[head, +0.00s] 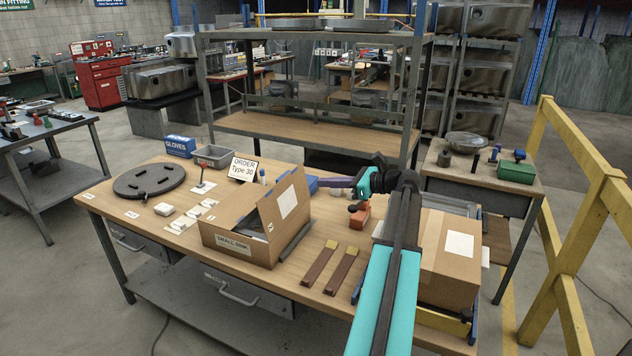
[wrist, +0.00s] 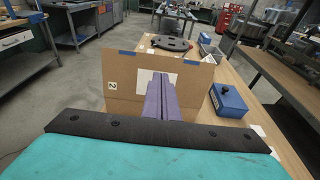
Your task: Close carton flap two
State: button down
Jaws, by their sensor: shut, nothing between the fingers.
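The open carton (head: 235,243), marked "SMALL SINK", stands on the wooden workbench. Its brown flap with a white label (head: 287,202) stands raised and tilted on the carton's right side. In the wrist view this flap (wrist: 130,88) fills the middle and bears a "2" tag at its left and blue tape pieces along its top edge. My gripper (head: 324,182) is shut and empty, to the right of the flap. Its purple fingers (wrist: 166,82) overlap the white label in the wrist view. I cannot tell whether they touch the flap. The carton's inside is mostly hidden.
A blue box (wrist: 230,99) lies beside the flap. A taped carton (head: 450,255) stands at the bench's right end. Two brown strips (head: 331,268), an orange tool (head: 358,216), an order sign (head: 243,168) and a round dark plate (head: 149,181) are also on the bench.

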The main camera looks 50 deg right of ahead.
aim_at(283, 181)
jog(key=p+x, duration=0.3)
jog(key=x, duration=1)
jog(key=shift+w, duration=0.2)
jog(key=shift+w+d, duration=0.1)
jog(key=shift+d, duration=0.35)
jog(key=shift+a, duration=0.25)
jog(key=shift+s+a+r, duration=0.1)
jog(key=shift+s+a, duration=0.05)
jog(key=shift+s, duration=0.05)
jog(key=shift+p, duration=0.45)
jog(key=shift+w, duration=0.1)
